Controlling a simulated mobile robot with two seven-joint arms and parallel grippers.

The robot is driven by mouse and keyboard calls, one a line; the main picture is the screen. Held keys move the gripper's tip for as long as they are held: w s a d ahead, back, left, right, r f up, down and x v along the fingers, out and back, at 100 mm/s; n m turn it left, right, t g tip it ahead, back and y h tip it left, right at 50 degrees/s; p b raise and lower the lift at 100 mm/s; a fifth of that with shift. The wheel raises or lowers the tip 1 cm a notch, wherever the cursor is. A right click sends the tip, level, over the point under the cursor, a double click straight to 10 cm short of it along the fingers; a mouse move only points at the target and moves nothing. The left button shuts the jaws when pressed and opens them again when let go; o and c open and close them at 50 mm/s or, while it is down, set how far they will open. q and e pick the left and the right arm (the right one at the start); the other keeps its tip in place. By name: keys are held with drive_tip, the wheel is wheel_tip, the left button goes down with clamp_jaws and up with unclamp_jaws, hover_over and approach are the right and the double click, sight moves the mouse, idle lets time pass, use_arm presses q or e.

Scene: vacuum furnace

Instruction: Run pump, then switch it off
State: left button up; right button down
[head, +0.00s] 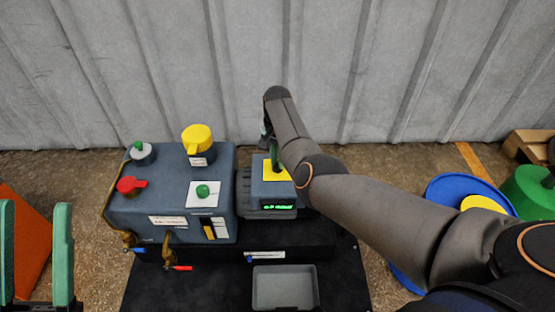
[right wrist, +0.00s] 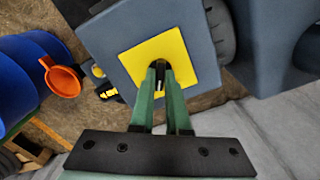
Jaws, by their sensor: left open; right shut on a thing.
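The pump (head: 280,196), a blue-grey box with a yellow plate on top and a lit green display, stands right of the larger blue-grey unit. The display is too small to read surely. My right gripper (head: 270,150) reaches over the pump, its fingers partly hidden by my arm. In the right wrist view its green fingers are shut on a dark rotary switch (right wrist: 160,68) with a white mark, in the middle of the yellow plate (right wrist: 140,55). My left gripper (head: 35,245) is open and empty at the lower left, apart from everything.
The larger unit (head: 180,218) carries a yellow knob (head: 198,140), a red handle (head: 130,185) and a green button (head: 203,190). Blue and red valve handles hang in front. An empty grey tray (head: 285,306) lies on the black bench. A blue drum (head: 450,185) stands right.

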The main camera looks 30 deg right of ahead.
use_arm(q)
drive_tip(key=shift+r, duration=0.15)
use_arm(e)
drive_tip(key=shift+s+r+n+p, duration=0.1)
drive_tip(key=shift+n+p, duration=0.6)
drive_tip(key=shift+n, duration=0.2)
drive_tip(key=n+p, duration=0.1)
drive_tip(key=n, duration=0.1)
drive_tip(key=shift+n, duration=0.3)
drive_tip(key=n+p, duration=0.1)
drive_tip(key=n, duration=0.2)
use_arm(q)
drive_tip(key=shift+a+r+m, duration=0.2)
drive_tip(key=shift+r+m, duration=0.1)
drive_tip(key=shift+r, duration=1.45)
use_arm(e)
drive_tip(key=shift+n, duration=2.2)
drive_tip(key=c, duration=0.9)
unclamp_jaws()
